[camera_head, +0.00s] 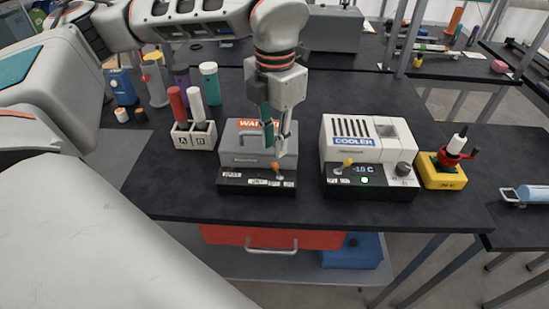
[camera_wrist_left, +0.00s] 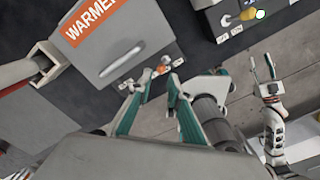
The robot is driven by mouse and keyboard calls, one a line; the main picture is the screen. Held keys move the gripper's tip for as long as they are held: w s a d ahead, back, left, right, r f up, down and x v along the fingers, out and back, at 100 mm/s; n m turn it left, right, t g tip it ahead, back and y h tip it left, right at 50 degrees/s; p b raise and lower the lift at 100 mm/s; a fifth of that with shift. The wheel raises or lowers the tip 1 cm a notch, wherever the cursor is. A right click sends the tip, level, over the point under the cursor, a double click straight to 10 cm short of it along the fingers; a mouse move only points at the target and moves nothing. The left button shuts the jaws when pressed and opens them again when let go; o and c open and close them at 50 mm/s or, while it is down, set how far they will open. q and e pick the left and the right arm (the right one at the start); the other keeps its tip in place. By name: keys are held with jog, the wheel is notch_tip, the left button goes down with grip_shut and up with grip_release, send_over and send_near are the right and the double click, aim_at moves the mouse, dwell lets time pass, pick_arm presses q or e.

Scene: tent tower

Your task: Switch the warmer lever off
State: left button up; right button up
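The warmer (camera_head: 232,163) is a grey box with an orange label on a black base, on the dark table in the head view. Its small lever (camera_head: 277,167) has an orange tip and stands at the front right of the base. My left gripper (camera_head: 277,147) points down just above and behind the lever. In the left wrist view the lever (camera_wrist_left: 163,69) shows just beyond the two teal fingertips, which are apart with nothing between them. Contact cannot be told. My right gripper (camera_wrist_left: 263,66) shows at the right of the left wrist view, its fingers apart and empty.
The cooler (camera_head: 385,155), with a yellow-tipped lever (camera_head: 348,162) and a lit display, stands right of the warmer. A white rack (camera_head: 194,138) with red and white tubes stands left. A yellow box (camera_head: 440,178) is at the right edge. The table front is clear.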

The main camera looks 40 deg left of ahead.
aim_at(275, 163)
pick_arm(q)
notch_tip(275, 163, down, 7)
jog(key=shift+s+d+f, duration=0.1)
jog(key=shift+f, duration=0.05)
dwell(0.4)
grip_shut()
